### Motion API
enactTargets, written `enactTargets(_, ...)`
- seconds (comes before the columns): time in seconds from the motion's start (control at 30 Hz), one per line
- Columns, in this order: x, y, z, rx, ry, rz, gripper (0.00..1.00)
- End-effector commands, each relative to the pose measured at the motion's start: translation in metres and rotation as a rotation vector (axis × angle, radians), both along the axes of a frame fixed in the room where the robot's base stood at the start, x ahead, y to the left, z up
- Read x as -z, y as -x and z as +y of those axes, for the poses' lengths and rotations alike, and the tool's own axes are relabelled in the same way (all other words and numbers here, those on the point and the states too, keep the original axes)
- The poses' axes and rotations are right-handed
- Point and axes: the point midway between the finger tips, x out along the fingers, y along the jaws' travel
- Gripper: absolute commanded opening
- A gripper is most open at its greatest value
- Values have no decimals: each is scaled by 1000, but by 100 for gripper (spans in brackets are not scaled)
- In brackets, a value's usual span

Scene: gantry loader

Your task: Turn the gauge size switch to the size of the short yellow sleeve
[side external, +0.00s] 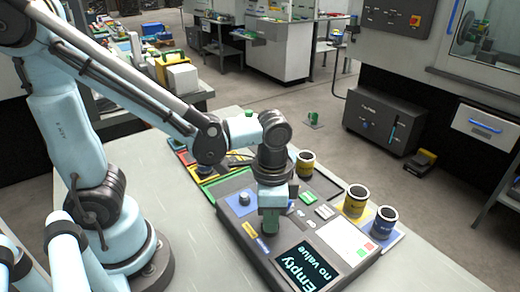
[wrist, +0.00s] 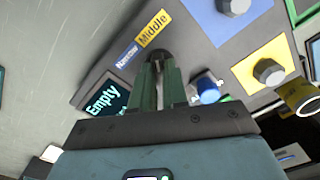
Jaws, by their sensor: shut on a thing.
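My gripper (side external: 270,228) points down over the gauge panel (side external: 235,212). In the wrist view its green fingers (wrist: 159,80) are shut on the dark gauge size switch (wrist: 158,57), which they mostly hide. A blue "Narrow" label (wrist: 128,54) and a yellow "Middle" label (wrist: 153,28) lie beside the switch; its pointing direction cannot be made out. The screen (side external: 308,265) reads "Empty, no value". Two yellow-banded sleeves, one farther back (side external: 306,164) and one nearer (side external: 355,200), stand right of the panel. I cannot tell surely which is shorter.
A blue-banded sleeve (side external: 384,222) stands upright at the right, close to the nearer yellow-banded one. A grey knob (side external: 245,198) on a blue patch sits on the panel behind my gripper. The table (side external: 130,205) is clear to the left of the panel.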

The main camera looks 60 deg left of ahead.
Motion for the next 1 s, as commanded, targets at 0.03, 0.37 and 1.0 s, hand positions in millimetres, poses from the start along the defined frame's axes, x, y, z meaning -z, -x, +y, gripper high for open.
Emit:
enactTargets(0.03, 0, 0, 0, 9, 0, -1, 0)
enactTargets(0.37, 0, 0, 0, 32, 0, -2, 0)
enactTargets(1.0, 0, 0, 0, 30, 1, -1, 39)
